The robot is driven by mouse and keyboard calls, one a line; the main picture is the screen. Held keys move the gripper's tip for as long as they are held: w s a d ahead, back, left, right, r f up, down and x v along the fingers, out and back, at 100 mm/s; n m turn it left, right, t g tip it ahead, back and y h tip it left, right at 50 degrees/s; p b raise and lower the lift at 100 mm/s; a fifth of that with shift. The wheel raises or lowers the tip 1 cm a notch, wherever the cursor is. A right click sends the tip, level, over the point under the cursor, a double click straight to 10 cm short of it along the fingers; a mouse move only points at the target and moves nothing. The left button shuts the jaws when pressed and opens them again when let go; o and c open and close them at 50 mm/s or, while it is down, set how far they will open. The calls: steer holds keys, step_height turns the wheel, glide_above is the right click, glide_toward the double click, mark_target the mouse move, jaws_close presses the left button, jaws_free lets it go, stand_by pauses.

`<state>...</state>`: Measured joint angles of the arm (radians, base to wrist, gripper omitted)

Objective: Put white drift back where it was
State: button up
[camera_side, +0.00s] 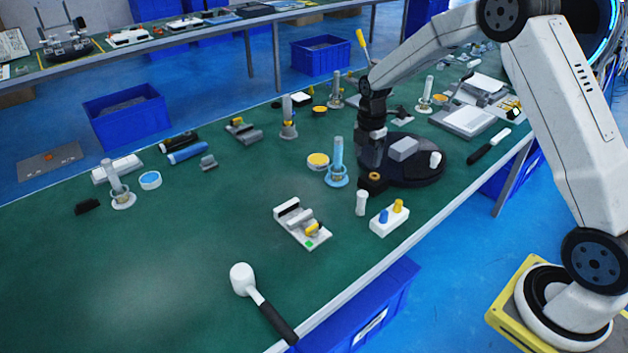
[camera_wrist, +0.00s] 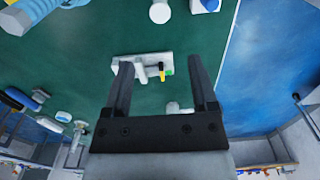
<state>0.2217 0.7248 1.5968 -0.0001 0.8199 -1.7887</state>
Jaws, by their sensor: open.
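The white drift, which I take to be the small white cylinder (camera_side: 361,203), stands upright on the green table beside a white block (camera_side: 390,221). The block holds a blue peg (camera_side: 384,215) and a yellow peg (camera_side: 398,206). In the wrist view the white cylinder (camera_wrist: 160,12) is at the top, ahead of my fingers, with the blue-pegged block (camera_wrist: 205,5) to its right. My gripper (camera_wrist: 160,62) is open, with nothing between its fingers. In the side view my dark gripper (camera_side: 371,155) hangs behind the cylinder, near the round black base; its fingertips are hard to make out.
A round black base (camera_side: 425,170) with a grey block is close to my gripper. A light-blue post (camera_side: 337,160) stands left of it. A white fixture (camera_side: 302,224) and a white-headed mallet (camera_side: 243,280) lie nearer the front.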

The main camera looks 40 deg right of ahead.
steer(key=s+a+r+m+t, duration=0.1)
steer(key=s+a+r+m, duration=0.1)
steer(key=s+a+m, duration=0.3)
steer(key=s+a+r+m+t, duration=0.1)
steer(key=s+a+m, duration=0.5)
steer(key=s+m, duration=0.7)
steer(key=s+r, duration=0.1)
steer(key=s, duration=0.2)
steer(key=shift+r+t, duration=0.25)
steer(key=shift+t, duration=0.05)
